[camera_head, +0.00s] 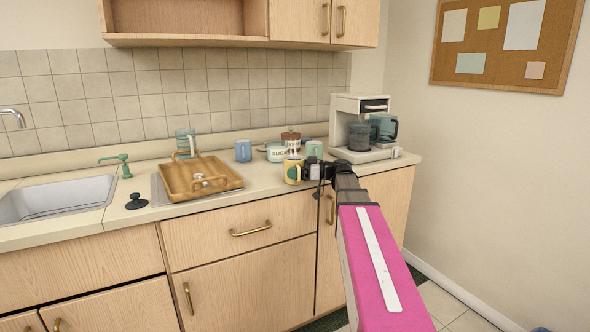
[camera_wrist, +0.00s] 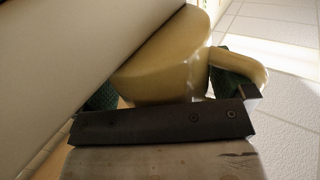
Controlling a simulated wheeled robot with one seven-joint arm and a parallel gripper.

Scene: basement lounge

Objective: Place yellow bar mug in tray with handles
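The yellow mug (camera_head: 292,171) stands upright near the front edge of the counter in the head view. My gripper (camera_head: 313,171) is at its right side. In the wrist view the yellow mug (camera_wrist: 165,65) fills the space in front of my gripper (camera_wrist: 165,90), with its handle to the right. One green finger pad shows at the mug's left side, the other by its handle. The frames do not show whether the pads press on it. The wooden tray with handles (camera_head: 175,191) lies on the counter to the left, between the sink and the mugs.
A blue mug (camera_head: 243,150), a sugar jar (camera_head: 291,139), a white-blue pot (camera_head: 275,152) and a green mug (camera_head: 314,149) stand behind the yellow mug. A coffee maker (camera_head: 350,107) is at the right. A black stopper (camera_head: 136,202) lies left of the tray, near the sink (camera_head: 60,200).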

